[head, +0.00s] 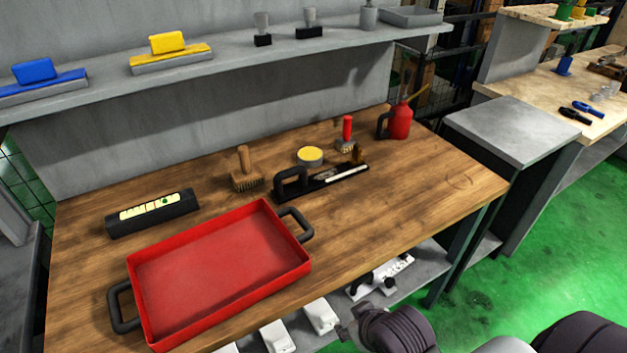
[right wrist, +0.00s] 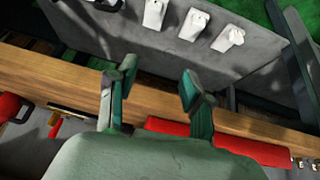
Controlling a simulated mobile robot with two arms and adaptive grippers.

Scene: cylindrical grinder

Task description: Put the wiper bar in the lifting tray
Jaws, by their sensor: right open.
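The lifting tray is a shallow red tray (head: 221,256) with black handles, flat on the wooden bench and empty. Behind its left part lies a long black bar (head: 152,212) with a pale, marked face. A black tool with a loop handle and a pale strip (head: 320,181) lies behind the tray's right handle. I cannot tell for sure which is the wiper bar. My right gripper (right wrist: 160,82) is open and empty, near the bench's front edge. The tray's red side (right wrist: 220,141) shows beyond it in the right wrist view. My left gripper is out of view.
A wooden brush (head: 246,170), yellow-topped tin (head: 310,156), red-handled brush (head: 347,135) and red oil can (head: 399,121) stand at the back. Several white items, one of them a bottle-like piece (head: 320,316), sit on the lower shelf. The bench's right end is clear.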

